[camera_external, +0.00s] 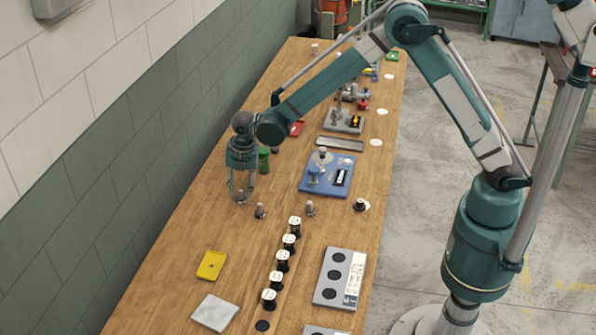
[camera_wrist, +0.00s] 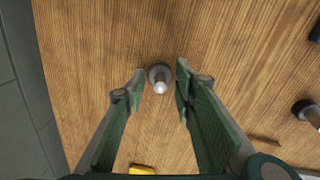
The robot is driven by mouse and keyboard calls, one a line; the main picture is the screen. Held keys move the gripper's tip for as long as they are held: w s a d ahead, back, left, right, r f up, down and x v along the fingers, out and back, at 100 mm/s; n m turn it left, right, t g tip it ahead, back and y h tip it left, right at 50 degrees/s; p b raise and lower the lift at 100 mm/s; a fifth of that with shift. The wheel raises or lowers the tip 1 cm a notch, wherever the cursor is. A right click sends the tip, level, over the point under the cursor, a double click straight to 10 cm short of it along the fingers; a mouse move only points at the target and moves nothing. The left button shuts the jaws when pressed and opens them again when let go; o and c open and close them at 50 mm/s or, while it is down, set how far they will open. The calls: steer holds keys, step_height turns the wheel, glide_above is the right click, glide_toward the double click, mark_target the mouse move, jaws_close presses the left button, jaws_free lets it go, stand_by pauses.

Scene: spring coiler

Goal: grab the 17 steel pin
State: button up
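My gripper (camera_external: 241,196) points down over the left part of the wooden bench. In the wrist view my gripper (camera_wrist: 158,90) is open, with its two green fingers apart. A small steel pin with a rounded light tip and a round grey base (camera_wrist: 159,80) stands between the fingertips, with a gap on each side. A third pin (camera_external: 310,208) stands further right. No number is readable on any pin.
A row of several black spools with white tops (camera_external: 283,261) stands in front. A blue fixture (camera_external: 325,187) and green cylinder (camera_external: 264,158) are behind. A yellow tray (camera_external: 211,265) and grey plate (camera_external: 215,312) lie front left. The wall (camera_external: 100,150) runs along the bench's left side.

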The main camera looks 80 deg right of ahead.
mark_target(241, 191)
stand_by(0.5)
jaws_close()
steer(key=shift+r, duration=0.15)
steer(key=shift+r, duration=4.85)
